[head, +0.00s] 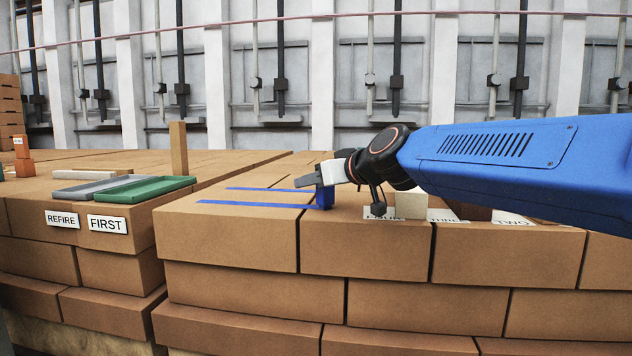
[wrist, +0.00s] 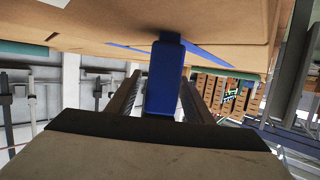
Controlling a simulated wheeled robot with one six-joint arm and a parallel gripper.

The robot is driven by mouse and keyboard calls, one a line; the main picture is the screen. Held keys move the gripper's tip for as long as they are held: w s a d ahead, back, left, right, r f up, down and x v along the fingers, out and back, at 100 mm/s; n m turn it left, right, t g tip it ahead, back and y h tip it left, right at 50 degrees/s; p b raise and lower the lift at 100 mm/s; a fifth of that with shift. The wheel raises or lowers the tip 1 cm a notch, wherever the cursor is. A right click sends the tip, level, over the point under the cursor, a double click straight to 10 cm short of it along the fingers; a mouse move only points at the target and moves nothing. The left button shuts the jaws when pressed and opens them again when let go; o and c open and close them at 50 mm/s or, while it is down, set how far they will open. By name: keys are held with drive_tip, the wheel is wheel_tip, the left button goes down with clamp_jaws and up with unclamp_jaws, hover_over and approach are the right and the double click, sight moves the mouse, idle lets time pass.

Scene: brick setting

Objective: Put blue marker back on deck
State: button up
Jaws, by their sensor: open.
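The blue marker (head: 324,197) is a small upright block on the brick deck (head: 230,225), at the right end of the blue tape lines (head: 262,205). My gripper (head: 318,180) reaches in from the right and is at the marker's upper part. In the wrist view, the blue marker (wrist: 165,80) lies between my two open fingers (wrist: 163,98), its far end meeting the deck surface. Whether a finger touches it, I cannot tell. The marker's upper part is partly hidden by the gripper in the head view.
A cream block (head: 410,205) and a brown block (head: 470,211) stand beneath my arm by white number labels. Left, a green tray (head: 145,190), a grey tray (head: 85,175) and a wooden post (head: 179,148) are near the REFIRE and FIRST labels. The taped area is clear.

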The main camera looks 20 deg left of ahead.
drive_tip(key=v, duration=1.2)
drive_tip(key=shift+r, duration=0.1)
